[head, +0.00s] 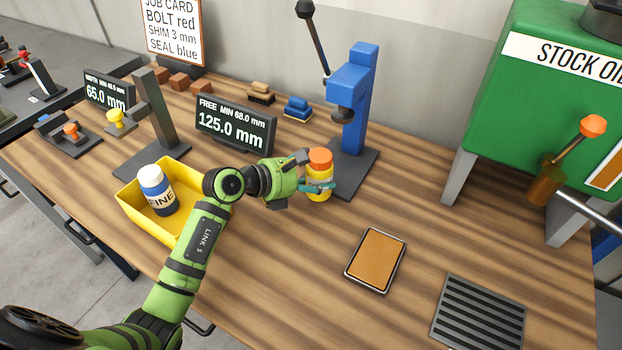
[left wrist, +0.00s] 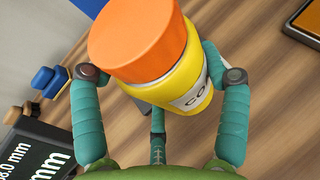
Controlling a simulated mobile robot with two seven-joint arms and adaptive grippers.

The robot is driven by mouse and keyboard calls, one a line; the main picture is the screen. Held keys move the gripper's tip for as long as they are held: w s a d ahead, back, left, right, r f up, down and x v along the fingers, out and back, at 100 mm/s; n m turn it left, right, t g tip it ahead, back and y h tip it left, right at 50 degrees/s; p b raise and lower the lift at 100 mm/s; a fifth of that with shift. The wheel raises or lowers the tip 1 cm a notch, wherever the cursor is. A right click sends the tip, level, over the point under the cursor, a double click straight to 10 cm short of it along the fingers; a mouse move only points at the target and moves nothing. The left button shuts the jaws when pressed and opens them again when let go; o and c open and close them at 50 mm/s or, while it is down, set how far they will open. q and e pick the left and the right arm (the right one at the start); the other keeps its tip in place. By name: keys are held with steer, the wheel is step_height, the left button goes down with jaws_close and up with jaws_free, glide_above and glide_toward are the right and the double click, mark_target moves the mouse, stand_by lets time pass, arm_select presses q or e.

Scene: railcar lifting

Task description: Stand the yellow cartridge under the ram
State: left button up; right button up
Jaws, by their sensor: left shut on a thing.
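The yellow cartridge (head: 319,181) has an orange cap and stands about upright in my left gripper (head: 316,188), just in front of the blue press. In the left wrist view the cartridge (left wrist: 190,90) sits between the teal fingers (left wrist: 158,110), its orange cap towards the camera. The ram (head: 343,114) is the dark round piece under the blue press head (head: 352,85). The dark press base (head: 352,172) lies behind the cartridge; I cannot tell whether the cartridge touches it. My right gripper is not in view.
A yellow bin (head: 130,213) holds a blue and white bottle (head: 157,190). A display reading 125.0 mm (head: 235,125) stands left of the press. An orange-topped tray (head: 375,259) and a dark grate (head: 478,312) lie at front right. A green stock oil tank (head: 520,90) stands at right.

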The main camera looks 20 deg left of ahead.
arm_select(q)
steer(key=shift+w+d+b, duration=0.2)
steer(key=shift+w+b, duration=0.2)
steer(key=shift+w, duration=0.45)
steer(key=shift+w+d+b, duration=0.15)
steer(key=shift+w+b, duration=0.2)
steer(key=shift+w, duration=0.5)
steer(key=shift+w+d+b, duration=0.2)
steer(key=shift+w+b, duration=0.2)
steer(key=shift+w, duration=0.45)
steer(key=shift+w+d+f+b, duration=0.15)
steer(key=shift+w+b, duration=0.4)
steer(key=shift+w, duration=0.35)
steer(key=shift+w+d+r+b, duration=0.1)
steer(key=shift+w+d+b, duration=0.1)
steer(key=shift+w+b, duration=0.55)
steer(key=shift+w+d+f+b, duration=0.15)
steer(key=shift+w+b, duration=0.25)
steer(key=shift+w, duration=0.6)
steer(key=shift+f, duration=0.2)
steer(key=shift+f+b, duration=0.25)
steer(key=shift+b, duration=0.15)
steer(key=shift+s+f, duration=0.1)
steer(key=shift+f, duration=0.3)
steer(key=o, duration=1.3)
steer(key=shift+f, duration=0.1)
steer(key=shift+o, duration=0.2)
